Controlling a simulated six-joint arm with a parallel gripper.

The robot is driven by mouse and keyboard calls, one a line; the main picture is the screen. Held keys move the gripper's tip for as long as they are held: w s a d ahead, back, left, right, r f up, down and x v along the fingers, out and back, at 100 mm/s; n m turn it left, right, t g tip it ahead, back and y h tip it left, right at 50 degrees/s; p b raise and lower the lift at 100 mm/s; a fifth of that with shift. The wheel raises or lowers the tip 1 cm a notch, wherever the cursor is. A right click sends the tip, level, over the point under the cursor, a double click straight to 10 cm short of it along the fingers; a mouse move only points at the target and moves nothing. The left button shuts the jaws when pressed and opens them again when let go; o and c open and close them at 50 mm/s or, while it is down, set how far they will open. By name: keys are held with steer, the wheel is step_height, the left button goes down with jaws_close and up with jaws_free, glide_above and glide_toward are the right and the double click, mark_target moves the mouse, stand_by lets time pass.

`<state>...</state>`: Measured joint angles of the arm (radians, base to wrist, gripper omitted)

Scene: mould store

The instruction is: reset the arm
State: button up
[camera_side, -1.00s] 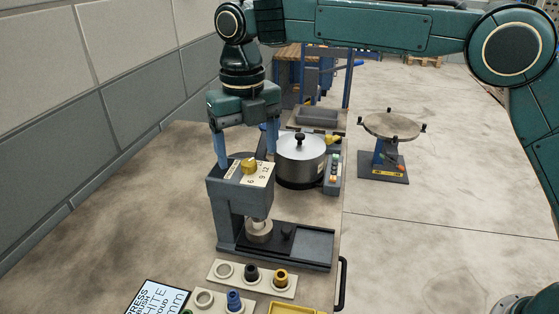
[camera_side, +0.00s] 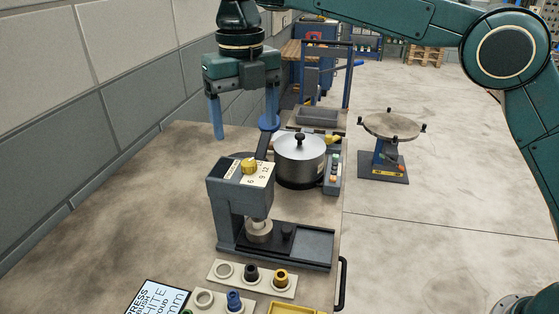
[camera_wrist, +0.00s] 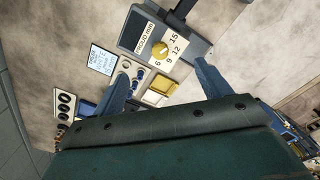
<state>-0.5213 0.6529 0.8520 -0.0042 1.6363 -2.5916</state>
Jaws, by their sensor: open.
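My gripper (camera_side: 245,134) is a dark green body with two blue fingers. It is open and empty, raised above the bench behind the grey press (camera_side: 225,190). The press has a yellow knob (camera_side: 249,166) on a white dial marked with numbers. In the wrist view the fingers (camera_wrist: 165,95) stand wide apart, with the press top and the knob (camera_wrist: 160,50) beyond them. A round pale piece (camera_side: 259,231) sits under the press head. No held object shows.
White trays (camera_side: 228,283) with black, yellow and blue pieces and a text display (camera_side: 158,299) lie in front. A round-topped stand (camera_side: 392,126) is at right. The wall (camera_side: 100,120) is at left.

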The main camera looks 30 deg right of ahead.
steer(key=shift+r, duration=0.3)
steer(key=s+d+r+m+t, duration=0.1)
steer(key=s+d+r+m, duration=0.2)
steer(key=s+d+m, duration=0.45)
steer(key=s+d+r+m+t, duration=0.25)
steer(key=s+d+m, duration=0.25)
steer(key=d+m, duration=0.55)
steer(key=s+d+f+m+t, duration=0.1)
steer(key=s+d+f+m, duration=0.4)
steer(key=s+m, duration=0.4)
steer(key=s+d+f+m+t, duration=0.1)
steer(key=s+d+f+m, duration=0.3)
steer(key=s+m, duration=0.4)
steer(key=shift+s+d+f+m, duration=0.35)
steer(key=shift+s+f+m, duration=0.05)
steer(key=shift+f, duration=0.1)
